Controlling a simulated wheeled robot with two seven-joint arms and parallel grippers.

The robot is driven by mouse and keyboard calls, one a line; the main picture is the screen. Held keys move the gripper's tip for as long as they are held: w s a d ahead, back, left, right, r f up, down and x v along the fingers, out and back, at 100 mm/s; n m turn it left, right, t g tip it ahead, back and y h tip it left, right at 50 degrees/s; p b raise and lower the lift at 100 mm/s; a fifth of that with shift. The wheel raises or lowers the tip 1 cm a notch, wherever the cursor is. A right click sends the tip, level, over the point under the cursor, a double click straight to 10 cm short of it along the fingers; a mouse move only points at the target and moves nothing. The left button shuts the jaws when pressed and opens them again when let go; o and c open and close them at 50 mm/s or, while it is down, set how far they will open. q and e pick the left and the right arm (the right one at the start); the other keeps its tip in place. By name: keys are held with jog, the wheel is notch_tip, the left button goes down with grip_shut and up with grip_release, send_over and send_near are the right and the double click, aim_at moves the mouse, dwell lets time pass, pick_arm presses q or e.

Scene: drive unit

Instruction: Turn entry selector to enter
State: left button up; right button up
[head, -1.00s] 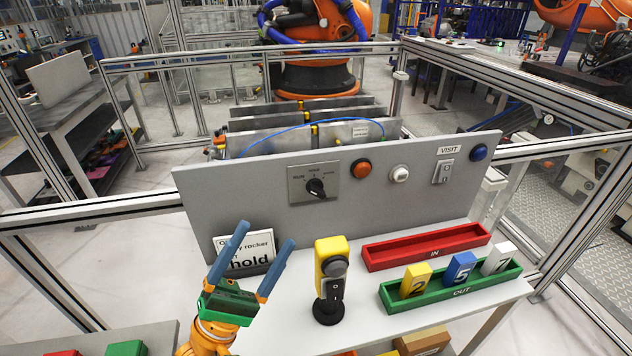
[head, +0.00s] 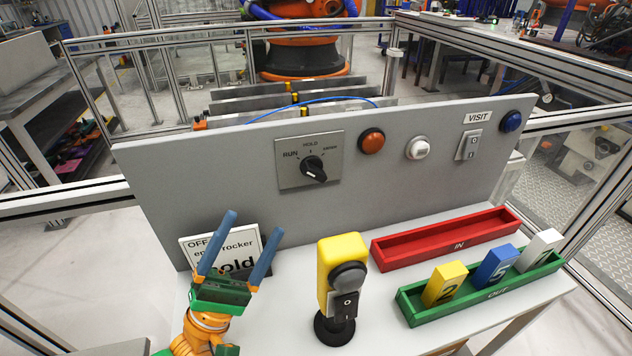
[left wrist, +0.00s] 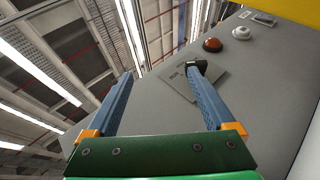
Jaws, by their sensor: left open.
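The entry selector is a black knob (head: 313,168) on a square grey plate (head: 293,180) on the upright panel. RUN and HOLD are legible around it; a smaller label at its upper right is hard to read. I cannot tell surely which mark the knob points at. My left gripper (head: 257,228) is open and empty, fingers up, below and left of the selector, in front of a sign. In the left wrist view the knob (left wrist: 199,65) shows beside the right fingertip of the gripper (left wrist: 158,75); contact there is unclear. My right gripper is out of view.
A yellow switch post (head: 341,262) stands on the table right of the gripper. A red IN tray (head: 400,255) and a green OUT tray (head: 480,301) with numbered blocks lie further right. An orange button (head: 371,141) and a white button (head: 418,148) sit right of the selector.

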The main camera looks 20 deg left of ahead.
pick_arm(q)
jog(key=p, duration=0.1)
send_near(317, 169)
notch_tip(317, 169, up, 3)
jog(key=w, duration=0.2)
jog(key=x, duration=0.2)
jog(key=p+x, duration=0.1)
jog(key=x, duration=0.1)
jog(key=d+p+x, duration=0.1)
jog(key=shift+w+d, duration=0.1)
jog(key=shift+w, duration=0.3)
jog(key=shift+w+d+r, duration=0.1)
jog(key=shift+w, duration=0.05)
jog(key=c, duration=1.3)
jog(key=shift+p, duration=0.3)
jog(key=shift+c, duration=0.3)
